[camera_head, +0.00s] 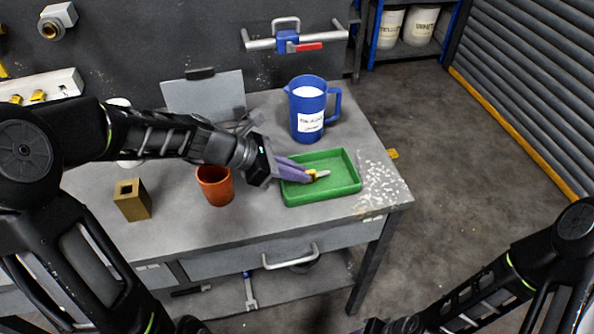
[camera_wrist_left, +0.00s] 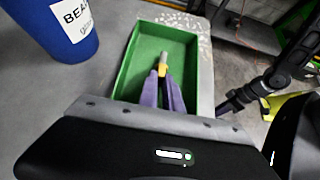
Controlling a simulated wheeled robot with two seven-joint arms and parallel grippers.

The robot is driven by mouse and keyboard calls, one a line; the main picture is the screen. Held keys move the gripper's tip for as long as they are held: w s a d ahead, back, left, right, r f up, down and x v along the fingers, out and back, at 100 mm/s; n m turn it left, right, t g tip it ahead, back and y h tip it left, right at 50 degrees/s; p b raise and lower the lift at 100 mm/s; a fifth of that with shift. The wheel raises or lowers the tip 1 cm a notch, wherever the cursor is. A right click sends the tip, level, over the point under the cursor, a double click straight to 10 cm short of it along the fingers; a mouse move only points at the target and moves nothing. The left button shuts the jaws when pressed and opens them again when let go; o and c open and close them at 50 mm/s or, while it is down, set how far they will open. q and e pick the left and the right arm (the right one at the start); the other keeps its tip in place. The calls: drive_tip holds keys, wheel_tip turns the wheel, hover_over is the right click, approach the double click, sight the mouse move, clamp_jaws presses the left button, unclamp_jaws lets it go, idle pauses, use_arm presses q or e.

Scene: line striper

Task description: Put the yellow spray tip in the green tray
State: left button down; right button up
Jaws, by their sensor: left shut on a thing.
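The yellow spray tip (camera_head: 312,174) with a grey end is held between the purple fingertips of my left gripper (camera_head: 300,171). The gripper is shut on it. In the left wrist view the spray tip (camera_wrist_left: 161,70) shows between the fingertips (camera_wrist_left: 163,85), with the green tray's floor behind it. The green tray (camera_head: 335,190) stands near the right end of the grey bench. The tip is over the tray; whether it touches the floor I cannot tell. My right arm shows at the lower right of the head view, but its gripper jaws are not seen.
A blue pitcher (camera_head: 307,120) stands just behind the tray; it also shows in the wrist view (camera_wrist_left: 55,30). An orange cup (camera_head: 215,187) and a brass-coloured block (camera_head: 132,200) are left of the tray. White speckles mark the bench (camera_head: 385,185) right of the tray.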

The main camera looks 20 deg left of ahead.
use_arm(q)
drive_tip(key=c, duration=1.5)
unclamp_jaws()
drive_tip(key=shift+r, duration=0.1)
drive_tip(key=p+v, duration=0.1)
drive_tip(key=v, duration=1.1)
